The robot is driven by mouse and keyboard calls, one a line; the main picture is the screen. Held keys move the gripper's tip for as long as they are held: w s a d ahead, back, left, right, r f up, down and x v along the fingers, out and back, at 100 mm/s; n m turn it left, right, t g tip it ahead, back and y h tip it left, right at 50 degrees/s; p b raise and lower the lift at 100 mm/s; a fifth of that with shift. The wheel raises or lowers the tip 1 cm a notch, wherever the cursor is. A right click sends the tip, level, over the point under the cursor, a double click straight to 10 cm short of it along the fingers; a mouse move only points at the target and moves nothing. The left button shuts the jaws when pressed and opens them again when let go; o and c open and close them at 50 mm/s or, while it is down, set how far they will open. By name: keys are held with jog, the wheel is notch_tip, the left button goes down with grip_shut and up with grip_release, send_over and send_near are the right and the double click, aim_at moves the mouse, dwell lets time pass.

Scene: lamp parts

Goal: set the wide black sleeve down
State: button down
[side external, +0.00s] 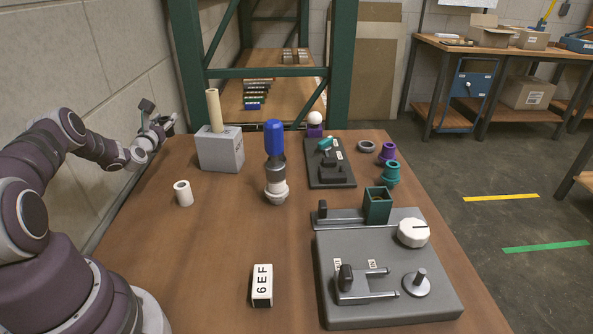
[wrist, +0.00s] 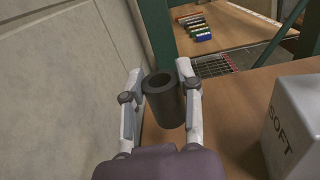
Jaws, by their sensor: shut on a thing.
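The wide black sleeve (wrist: 171,109) is a dark hollow cylinder, roughly upright, with its open top end showing in the wrist view. My gripper (wrist: 160,76) is shut on it, with one light finger on each side. In the side view my gripper (side external: 166,124) is at the far left edge of the wooden table (side external: 221,233), close to the wall. I cannot clearly make out the sleeve in the side view. Whether its lower end touches the table cannot be told.
A grey block (side external: 221,150) marked SOFT stands right of my gripper with a cream rod (side external: 214,109) upright in it. A white tube (side external: 183,193) stands nearer. A blue-topped stack (side external: 275,160) stands mid-table. The wall (wrist: 60,80) is close on the left.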

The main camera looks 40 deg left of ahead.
notch_tip(320, 180, down, 6)
jog(key=shift+f, duration=0.5)
jog(key=c, duration=0.8)
grip_release()
jog(key=shift+o, duration=0.2)
